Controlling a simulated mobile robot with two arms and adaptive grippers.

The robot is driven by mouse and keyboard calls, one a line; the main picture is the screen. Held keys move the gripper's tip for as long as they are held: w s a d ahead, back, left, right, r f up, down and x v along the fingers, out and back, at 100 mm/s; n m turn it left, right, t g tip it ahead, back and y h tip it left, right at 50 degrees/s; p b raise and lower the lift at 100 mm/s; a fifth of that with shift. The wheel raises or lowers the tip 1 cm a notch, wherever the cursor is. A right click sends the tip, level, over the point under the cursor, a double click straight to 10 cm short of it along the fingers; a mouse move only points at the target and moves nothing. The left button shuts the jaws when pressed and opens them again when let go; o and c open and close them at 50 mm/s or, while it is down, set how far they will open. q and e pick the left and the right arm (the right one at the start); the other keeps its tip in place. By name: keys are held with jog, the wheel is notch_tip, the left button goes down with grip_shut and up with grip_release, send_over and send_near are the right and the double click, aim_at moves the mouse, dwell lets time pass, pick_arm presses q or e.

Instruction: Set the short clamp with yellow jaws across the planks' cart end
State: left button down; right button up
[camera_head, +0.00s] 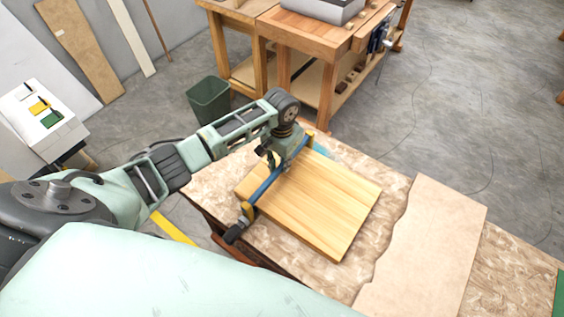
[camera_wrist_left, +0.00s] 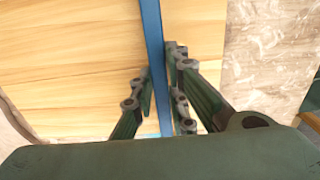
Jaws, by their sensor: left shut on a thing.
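The planks (camera_head: 320,205) lie side by side as a light wooden panel on the workbench; they also show in the wrist view (camera_wrist_left: 70,70). The short clamp (camera_head: 266,184) has a blue bar and yellow jaws. It runs across the panel's left end, with one yellow jaw (camera_head: 247,209) and a dark handle at the near edge. Its blue bar (camera_wrist_left: 152,35) passes between the fingers in the wrist view. My left gripper (camera_head: 274,160) is shut on the bar near its far end and partly hides it. Whether the jaws touch the planks is unclear. My right gripper is out of view.
A dark green bin (camera_head: 209,100) stands on the floor behind. A white-topped stand (camera_head: 40,120) with coloured pieces is at left. A wooden bench (camera_head: 310,35) stands behind.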

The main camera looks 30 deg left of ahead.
pick_arm(q)
jog(key=shift+f, duration=0.1)
jog(key=c, duration=1.6)
grip_release()
jog(key=shift+c, duration=0.2)
notch_tip(320, 180, up, 12)
notch_tip(320, 180, up, 6)
jog(key=p, duration=0.2)
